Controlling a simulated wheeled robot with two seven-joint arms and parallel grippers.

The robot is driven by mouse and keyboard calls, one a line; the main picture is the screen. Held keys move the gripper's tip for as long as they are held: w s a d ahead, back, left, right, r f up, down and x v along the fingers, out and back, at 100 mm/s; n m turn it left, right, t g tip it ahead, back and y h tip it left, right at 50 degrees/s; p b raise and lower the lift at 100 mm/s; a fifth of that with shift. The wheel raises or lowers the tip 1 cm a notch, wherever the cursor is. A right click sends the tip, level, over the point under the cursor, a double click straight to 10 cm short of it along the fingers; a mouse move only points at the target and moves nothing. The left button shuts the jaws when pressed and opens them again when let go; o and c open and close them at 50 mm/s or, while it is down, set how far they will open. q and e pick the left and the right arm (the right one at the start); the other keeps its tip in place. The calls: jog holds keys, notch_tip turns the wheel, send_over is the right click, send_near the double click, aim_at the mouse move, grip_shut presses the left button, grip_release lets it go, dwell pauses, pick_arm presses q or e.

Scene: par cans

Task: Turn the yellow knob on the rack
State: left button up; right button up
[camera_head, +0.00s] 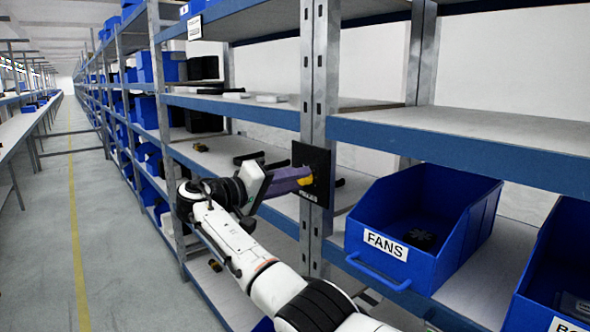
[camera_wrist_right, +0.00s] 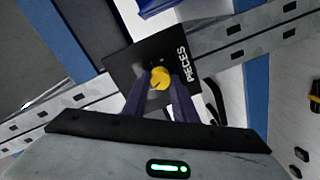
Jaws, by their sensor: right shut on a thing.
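The yellow knob (camera_wrist_right: 160,78) sits on a black square plate (camera_wrist_right: 120,65) marked "PIECES" in the right wrist view. The plate (camera_head: 312,160) is fixed to a grey rack upright in the head view, where the knob (camera_head: 306,179) is partly covered by my gripper. My right gripper (camera_head: 302,174) reaches the plate from the left, and its purple fingers are shut on the knob. In the wrist view, the right gripper (camera_wrist_right: 161,88) has one finger on each side of the knob. My left gripper is in neither view.
A blue bin (camera_head: 420,215) labelled "FANS" stands on the shelf right of the upright, with another blue bin (camera_head: 555,265) at the right edge. A blue-edged shelf (camera_head: 460,140) runs above them. An aisle floor (camera_head: 110,220) lies open at left.

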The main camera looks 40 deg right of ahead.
jog(key=shift+w+n+g+p, duration=0.1)
jog(key=shift+n+g+p, duration=0.3)
jog(key=shift+n+p, duration=2.95)
jog(key=n+b, duration=0.3)
jog(key=n, duration=0.1)
jog(key=o, duration=1)
jog(key=shift+o, duration=0.2)
jog(key=shift+a, duration=0.15)
